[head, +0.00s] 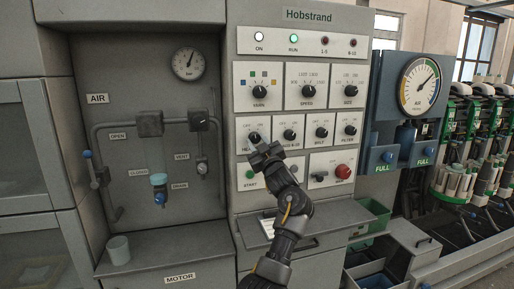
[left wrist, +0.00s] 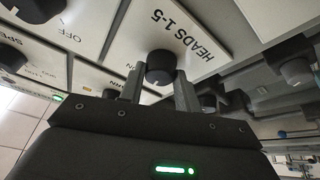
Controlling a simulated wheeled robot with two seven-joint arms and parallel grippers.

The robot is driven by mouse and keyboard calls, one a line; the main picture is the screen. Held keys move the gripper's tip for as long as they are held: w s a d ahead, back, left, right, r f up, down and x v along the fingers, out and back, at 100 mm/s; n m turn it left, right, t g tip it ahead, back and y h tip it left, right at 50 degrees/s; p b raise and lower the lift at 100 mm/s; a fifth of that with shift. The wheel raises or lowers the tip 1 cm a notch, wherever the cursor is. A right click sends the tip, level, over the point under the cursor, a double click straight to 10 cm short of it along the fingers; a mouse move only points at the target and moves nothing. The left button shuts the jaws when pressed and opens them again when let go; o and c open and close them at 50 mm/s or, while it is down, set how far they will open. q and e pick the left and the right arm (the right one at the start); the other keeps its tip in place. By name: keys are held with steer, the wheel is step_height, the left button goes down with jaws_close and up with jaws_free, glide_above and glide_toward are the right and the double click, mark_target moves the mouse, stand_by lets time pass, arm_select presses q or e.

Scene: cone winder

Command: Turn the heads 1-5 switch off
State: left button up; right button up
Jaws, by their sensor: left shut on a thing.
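The heads 1-5 switch (head: 254,136) is a black round knob on a white plate, at the left of the third row of the control panel. In the left wrist view the knob (left wrist: 161,64) sits between my two fingers, below the HEADS 1-5 lettering. My left gripper (head: 262,150) reaches up to it from below and is shut on it. It hides part of the plate and its label in the head view. My right gripper is in neither view.
The heads 6-10 knob (head: 290,134) is close on the right, with the belt knob (head: 321,132) beyond it. The green start button (head: 250,174) and red stop button (head: 343,171) are below. A pressure gauge (head: 188,64) and pipework stand to the left.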

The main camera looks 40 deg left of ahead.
arm_select(q)
steer(key=n+g+b, duration=0.1)
steer(key=n, duration=0.2)
steer(key=shift+w+d+f+n+g+b, duration=0.1)
steer(key=shift+n+g+b, duration=0.25)
steer(key=shift+n+g, duration=0.05)
steer(key=shift+n+g+y+b, duration=0.3)
steer(key=shift+n+g, duration=0.1)
steer(key=shift+n, duration=0.4)
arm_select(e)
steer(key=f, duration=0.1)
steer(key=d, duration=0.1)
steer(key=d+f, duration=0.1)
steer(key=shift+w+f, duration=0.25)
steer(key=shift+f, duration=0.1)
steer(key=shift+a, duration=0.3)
arm_select(q)
steer(key=o, duration=1)
